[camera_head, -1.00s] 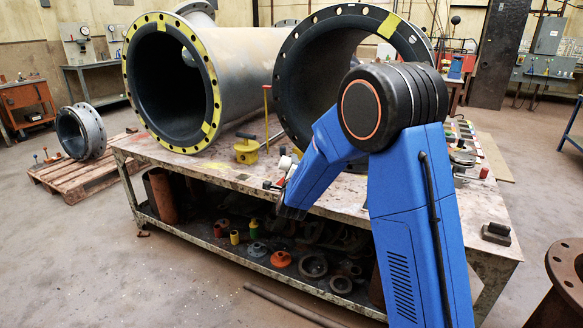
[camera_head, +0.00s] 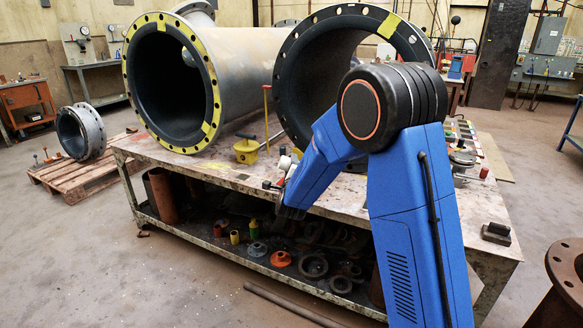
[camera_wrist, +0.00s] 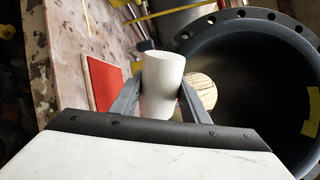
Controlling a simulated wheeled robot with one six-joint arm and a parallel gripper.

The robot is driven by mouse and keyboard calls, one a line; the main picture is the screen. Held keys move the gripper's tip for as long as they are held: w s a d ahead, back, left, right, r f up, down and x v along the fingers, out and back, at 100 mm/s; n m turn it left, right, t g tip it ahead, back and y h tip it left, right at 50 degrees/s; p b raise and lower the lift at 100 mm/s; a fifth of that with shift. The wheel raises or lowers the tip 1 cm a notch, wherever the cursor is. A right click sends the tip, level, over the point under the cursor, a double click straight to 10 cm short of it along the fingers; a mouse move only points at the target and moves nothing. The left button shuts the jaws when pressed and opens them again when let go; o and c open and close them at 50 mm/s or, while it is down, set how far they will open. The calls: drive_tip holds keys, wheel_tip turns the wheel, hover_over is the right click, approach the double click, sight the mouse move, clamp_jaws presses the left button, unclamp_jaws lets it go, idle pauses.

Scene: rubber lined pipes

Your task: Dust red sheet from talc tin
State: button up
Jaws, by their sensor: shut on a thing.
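My gripper (camera_wrist: 157,95) is shut on a plain white cylinder, the talc tin (camera_wrist: 163,75), with one grey finger on each side. No lid or opening that I can make out shows on the tin. The red sheet (camera_wrist: 103,82) lies flat on the table, just left of the gripper in the wrist view, with a pale edge along its side. The left finger overlaps part of the sheet in this view. I cannot tell the tin's height above the table. In the head view my blue arm hides most of the gripper area.
The workbench (camera_head: 180,160) carries two large flanged, dark-lined pipe ends, the left one (camera_head: 215,85) yellow-rimmed. The right pipe flange (camera_wrist: 250,14) is close beside my gripper. A round tan piece (camera_wrist: 203,88) shows behind the tin. A yellow block (camera_head: 246,150) stands between the pipes.

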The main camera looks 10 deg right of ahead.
drive_tip(key=shift+w+a, duration=0.65)
drive_tip(key=shift+a, duration=0.2)
drive_tip(key=shift+w+a, duration=0.6)
drive_tip(key=shift+a, duration=0.25)
drive_tip(key=shift+w+a, duration=0.1)
idle(0.5)
drive_tip(key=shift+w+a, duration=0.6)
drive_tip(key=shift+a, duration=0.25)
drive_tip(key=shift+w+a, duration=0.6)
drive_tip(key=shift+a, duration=0.2)
idle(0.6)
drive_tip(key=shift+w+d, duration=0.75)
drive_tip(key=shift+w, duration=0.3)
drive_tip(key=shift+w+d, duration=0.75)
drive_tip(key=shift+w, duration=0.25)
drive_tip(key=shift+s, duration=0.1)
drive_tip(key=shift+s+d, duration=0.65)
drive_tip(key=shift+d, duration=0.25)
drive_tip(key=shift+s+d, duration=0.6)
drive_tip(key=shift+d, duration=0.25)
